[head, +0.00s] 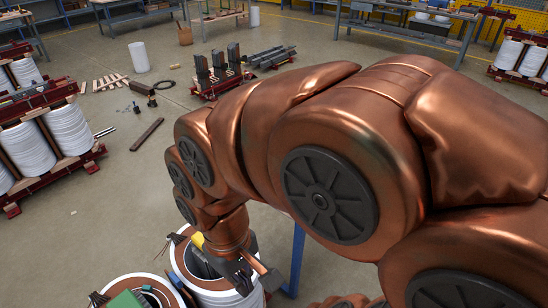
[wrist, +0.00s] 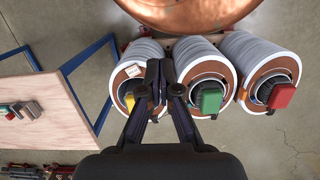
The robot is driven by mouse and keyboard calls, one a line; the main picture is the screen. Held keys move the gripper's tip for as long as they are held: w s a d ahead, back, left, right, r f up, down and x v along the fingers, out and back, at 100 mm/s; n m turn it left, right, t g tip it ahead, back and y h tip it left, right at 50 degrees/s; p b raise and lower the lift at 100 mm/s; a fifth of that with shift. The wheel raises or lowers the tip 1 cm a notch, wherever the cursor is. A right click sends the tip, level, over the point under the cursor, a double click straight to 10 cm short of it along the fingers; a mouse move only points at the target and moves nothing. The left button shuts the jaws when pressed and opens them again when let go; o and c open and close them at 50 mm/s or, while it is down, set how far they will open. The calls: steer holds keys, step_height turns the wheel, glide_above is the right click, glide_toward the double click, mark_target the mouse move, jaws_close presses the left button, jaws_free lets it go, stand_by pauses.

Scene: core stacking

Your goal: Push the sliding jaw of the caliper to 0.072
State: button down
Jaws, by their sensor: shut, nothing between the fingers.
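My gripper (wrist: 159,78) is shut and empty, with its fingertips over the right part of the left coil (wrist: 128,68). It also shows in the head view (head: 242,280) low in the middle, at the top of a white-rimmed coil (head: 181,270). I cannot make out the caliper or its sliding jaw for certain in either view. A yellow block (wrist: 129,101) sits in the left coil's opening, partly hidden by my fingers, and a small white label (wrist: 132,71) lies on its top.
In the wrist view a green block (wrist: 208,98) sits on the middle coil and a red block (wrist: 281,96) on the right coil. A wooden-topped table (wrist: 62,88) with a blue frame stands at left. The floor (head: 110,190) left of the coils is mostly clear.

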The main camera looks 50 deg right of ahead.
steer(key=w+d+f+n+t+h+b, duration=0.1)
steer(key=w+d+f+n+h+b, duration=0.15)
steer(key=w+d+b, duration=0.6)
steer(key=w+d+f+n+h+b, duration=0.15)
steer(key=w+d+n, duration=0.35)
steer(key=d, duration=0.9)
steer(key=w+d+f+n+t+h+b, duration=0.1)
steer(key=w+d+f+n+h+b, duration=0.2)
steer(key=w+d, duration=0.65)
steer(key=shift+w+d+f+n+h+b, duration=0.5)
steer(key=shift+d+f+n+b, duration=1.25)
steer(key=shift+d, duration=2.2)
steer(key=shift+w+d+f+n+h+b, duration=0.35)
steer(key=shift+w+d+f+n+b, duration=0.4)
steer(key=shift+d+f, duration=2.55)
steer(key=shift+w+d+f+n+h+b, duration=0.45)
steer(key=shift+d+f+n+b, duration=0.8)
steer(key=shift+d, duration=3.4)
steer(key=shift+f+p, duration=0.25)
steer(key=shift+p, duration=0.05)
